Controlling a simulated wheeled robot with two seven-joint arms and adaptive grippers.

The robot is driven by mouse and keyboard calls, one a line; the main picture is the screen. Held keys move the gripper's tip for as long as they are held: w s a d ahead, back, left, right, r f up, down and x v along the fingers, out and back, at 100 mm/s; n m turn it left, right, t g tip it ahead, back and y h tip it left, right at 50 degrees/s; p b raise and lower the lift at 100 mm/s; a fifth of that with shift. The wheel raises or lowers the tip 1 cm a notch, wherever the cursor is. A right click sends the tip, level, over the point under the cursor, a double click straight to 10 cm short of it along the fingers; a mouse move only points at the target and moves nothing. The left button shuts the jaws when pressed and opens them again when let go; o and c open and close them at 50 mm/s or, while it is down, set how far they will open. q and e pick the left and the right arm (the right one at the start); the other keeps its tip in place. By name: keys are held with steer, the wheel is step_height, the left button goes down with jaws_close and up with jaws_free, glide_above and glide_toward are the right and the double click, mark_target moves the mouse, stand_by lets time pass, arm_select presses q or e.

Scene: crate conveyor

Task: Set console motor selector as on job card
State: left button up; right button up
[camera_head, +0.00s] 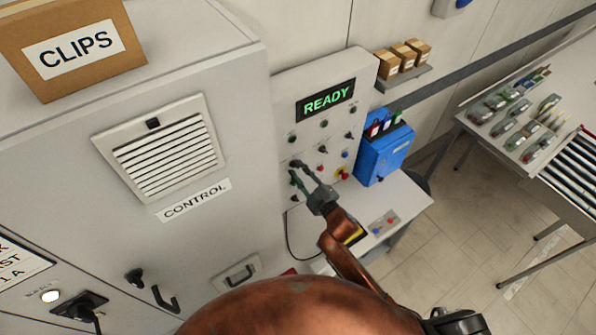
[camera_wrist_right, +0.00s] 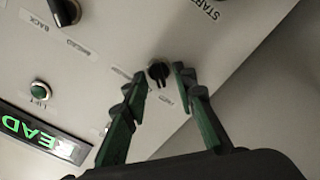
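The console (camera_head: 290,95) is a pale upright panel with a green READY display (camera_head: 326,100) and several knobs and buttons. My right gripper (camera_head: 295,172) is at the panel's lower left part. In the right wrist view, its two fingers (camera_wrist_right: 160,80) stand apart on either side of a small black selector knob (camera_wrist_right: 158,72). I see gaps beside the knob, but cannot tell whether a fingertip touches it. The labels around this knob are too blurred to read surely. I cannot make out a readable job card. My left gripper is not in view.
A grey CONTROL cabinet (camera_head: 60,155) stands left of the console, with a CLIPS box (camera_head: 68,45) on top. A blue box (camera_head: 384,155) holding cards is to the right. Below is a white table (camera_head: 405,205) with a small button plate (camera_head: 384,222).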

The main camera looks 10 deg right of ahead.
steer(key=shift+s+d, duration=0.1)
steer(key=v, duration=1.1)
steer(key=shift+s, duration=0.35)
steer(key=shift+d+f, duration=0.1)
steer(key=shift+d, duration=0.1)
